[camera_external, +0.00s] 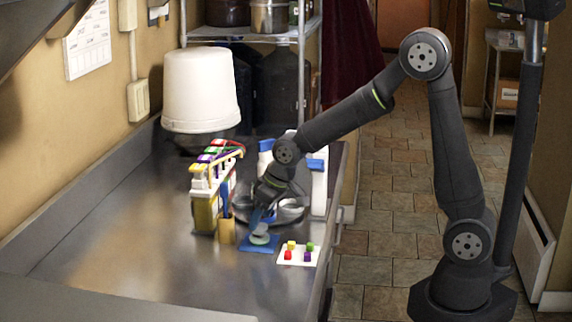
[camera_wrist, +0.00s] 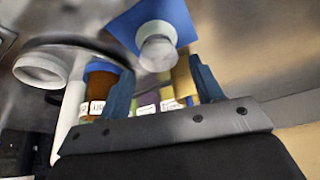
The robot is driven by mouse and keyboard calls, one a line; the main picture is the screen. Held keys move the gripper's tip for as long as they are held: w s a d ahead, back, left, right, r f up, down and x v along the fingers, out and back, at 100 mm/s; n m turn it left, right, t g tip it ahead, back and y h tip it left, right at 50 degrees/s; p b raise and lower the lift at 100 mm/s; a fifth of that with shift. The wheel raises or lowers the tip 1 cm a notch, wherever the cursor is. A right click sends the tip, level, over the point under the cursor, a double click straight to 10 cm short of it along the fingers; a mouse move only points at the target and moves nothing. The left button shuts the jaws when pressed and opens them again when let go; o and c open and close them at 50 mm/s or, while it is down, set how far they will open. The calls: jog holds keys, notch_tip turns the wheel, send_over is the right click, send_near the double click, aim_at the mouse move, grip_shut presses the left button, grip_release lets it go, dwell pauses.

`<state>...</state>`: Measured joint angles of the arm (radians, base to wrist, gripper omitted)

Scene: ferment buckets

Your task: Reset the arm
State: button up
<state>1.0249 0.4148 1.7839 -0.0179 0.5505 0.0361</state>
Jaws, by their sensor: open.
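My arm reaches down over the steel counter (camera_external: 130,245). My gripper (camera_external: 261,222) is just above a small blue mat (camera_external: 247,247). A small pale greenish round container (camera_external: 260,238) sits on the mat, close below the fingers. In the wrist view my gripper (camera_wrist: 163,82) shows two bluish fingers spread apart, with no object clearly held between them. The blue mat (camera_wrist: 128,28) and a whitish round container (camera_wrist: 158,50) lie beyond the fingertips there. Whether a finger touches the container cannot be told.
A white card with coloured caps (camera_external: 298,254) lies right of the mat. A rack of colour-capped vials (camera_external: 208,185) stands left. A metal dish (camera_external: 289,213), blue-topped white bottles (camera_external: 318,180) and a white bucket (camera_external: 200,90) are behind. The counter's front left is clear.

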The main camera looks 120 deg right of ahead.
aim_at(262, 226)
notch_tip(262, 226, down, 3)
jog(key=shift+r, duration=0.2)
jog(key=v, duration=1.2)
jog(key=x, duration=1.2)
jog(key=shift+f, duration=0.3)
notch_tip(262, 226, up, 10)
jog(key=s+d+r+m+g, duration=0.2)
jog(key=s+d+r+m, duration=0.2)
jog(key=s+d+r, duration=0.45)
jog(key=shift+h, duration=0.3)
jog(key=f, duration=0.2)
jog(key=w+f, duration=0.1)
jog(key=f, duration=0.4)
jog(key=shift+w+d+f, duration=0.25)
jog(key=shift+w+f, duration=0.1)
jog(key=shift+f, duration=0.05)
jog(key=shift+w+v, duration=0.1)
jog(key=shift+v, duration=1.15)
jog(key=shift+w+v, duration=0.15)
jog(key=shift+v, duration=1.15)
